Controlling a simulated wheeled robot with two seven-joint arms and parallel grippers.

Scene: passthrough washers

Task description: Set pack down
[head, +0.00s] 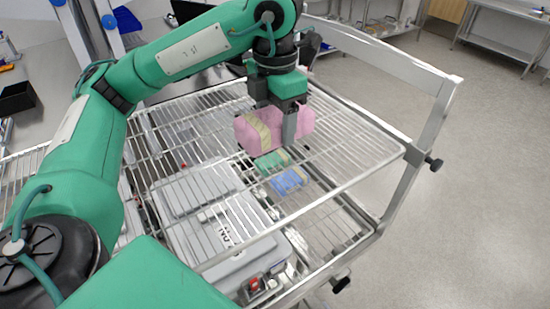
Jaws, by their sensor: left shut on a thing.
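A pink pack (250,135) with a yellow band is in my left gripper (277,122), whose fingers are shut on it from above. The gripper points down over the wire shelf (352,150) of a metal cart, near its far middle part. I cannot tell whether the pack's underside touches the wires or hangs just above them. My right gripper is not in view.
Through the wires, a green pack (272,162), a blue pack (289,181) and a large grey case (205,205) show on a lower level. The wire shelf's right part is bare. A metal side frame (428,125) rises at its right edge. Open floor lies beyond.

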